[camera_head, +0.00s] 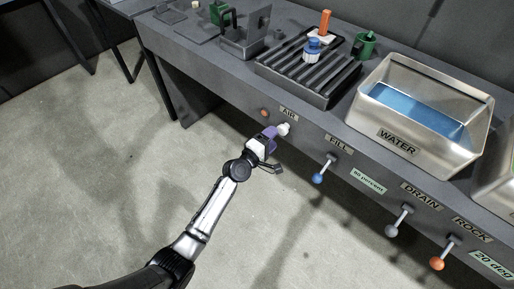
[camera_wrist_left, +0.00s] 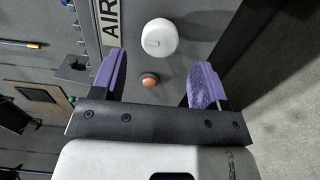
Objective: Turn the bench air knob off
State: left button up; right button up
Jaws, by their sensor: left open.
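The bench air knob (camera_head: 284,129) is a round white knob on the bench's front panel, just below the AIR label (camera_head: 289,115). In the left wrist view the knob (camera_wrist_left: 160,38) shows as a white disc with a short mark on its face, and the AIR label (camera_wrist_left: 110,20) is beside it. My left gripper (camera_head: 271,133) has purple fingers and is right at the knob in the head view. In the left wrist view its fingers (camera_wrist_left: 158,68) are apart, with the knob beyond the tips; contact is not visible. My right gripper is not in view.
A small orange button (camera_head: 264,112) is on the panel near the AIR label. To the right are a blue-tipped FILL lever (camera_head: 318,178), a DRAIN lever (camera_head: 392,230) and an orange-tipped ROCK lever (camera_head: 437,263). A WATER basin (camera_head: 400,138) and a ribbed rack (camera_head: 330,98) stand above.

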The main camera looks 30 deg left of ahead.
pick_arm(q)
jog(key=p+v, duration=0.1)
jog(key=v, duration=0.7)
dwell(0.5)
